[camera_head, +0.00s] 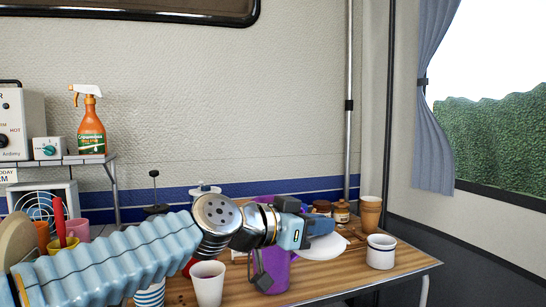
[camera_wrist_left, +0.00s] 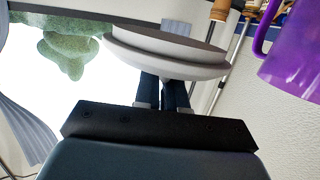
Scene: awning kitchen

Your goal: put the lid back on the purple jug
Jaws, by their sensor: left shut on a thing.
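My left gripper (camera_head: 318,224) reaches in from the left over the table, with its fingers pointing right. It is shut on a white round lid (camera_head: 325,247), and the lid is tilted in the left wrist view (camera_wrist_left: 165,55), held by its underside or knob; I cannot tell which. The purple jug (camera_head: 277,274) stands on the table, partly hidden behind my left wrist. It also shows at the upper right of the left wrist view (camera_wrist_left: 293,65), apart from the lid. The jug's mouth is mostly hidden. My right gripper is not in view.
On the wooden table (camera_head: 345,276) stand a white mug (camera_head: 381,252) at the right, a brown cup (camera_head: 370,212), small jars (camera_head: 341,212) at the back and a white cup (camera_head: 208,284) at the front. A shelf with a spray bottle (camera_head: 91,130) is at the left.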

